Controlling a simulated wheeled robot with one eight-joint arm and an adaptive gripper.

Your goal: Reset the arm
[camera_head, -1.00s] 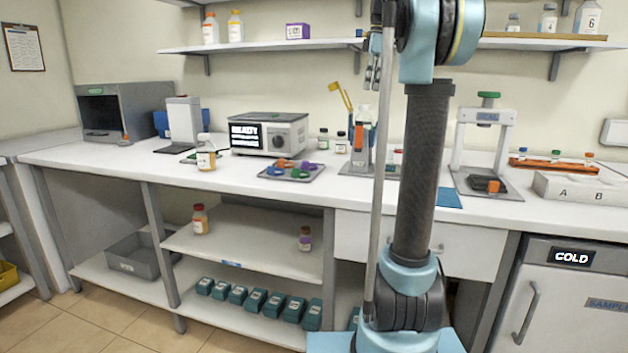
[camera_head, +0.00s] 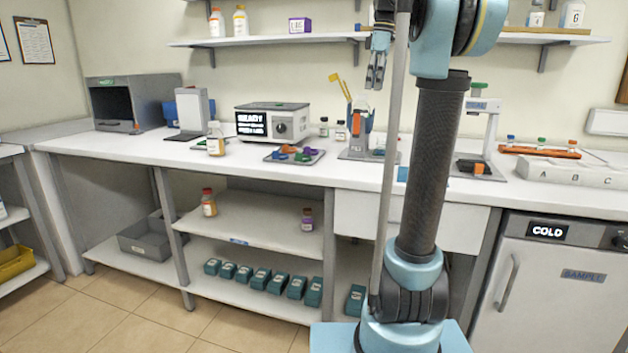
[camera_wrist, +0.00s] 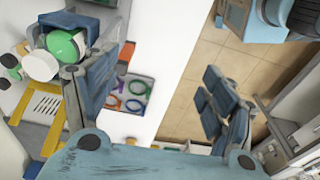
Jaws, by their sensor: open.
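My gripper (camera_head: 376,82) hangs fingers down in the head view, left of my arm's upper link, in the air above the bench. It is open and empty. In the wrist view my gripper (camera_wrist: 160,95) has its fingers spread wide, with white bench and tiled floor between them. A green cap and a white cap (camera_wrist: 50,60) show beside the left finger, below it; I cannot tell whether they touch it.
The white bench (camera_head: 110,150) holds a READY machine (camera_head: 272,122), a tray of coloured rings (camera_head: 318,158), an amber bottle (camera_head: 215,140) and a grey stand with an orange part (camera_head: 360,146). A wall shelf (camera_head: 270,42) runs behind. The floor at left is clear.

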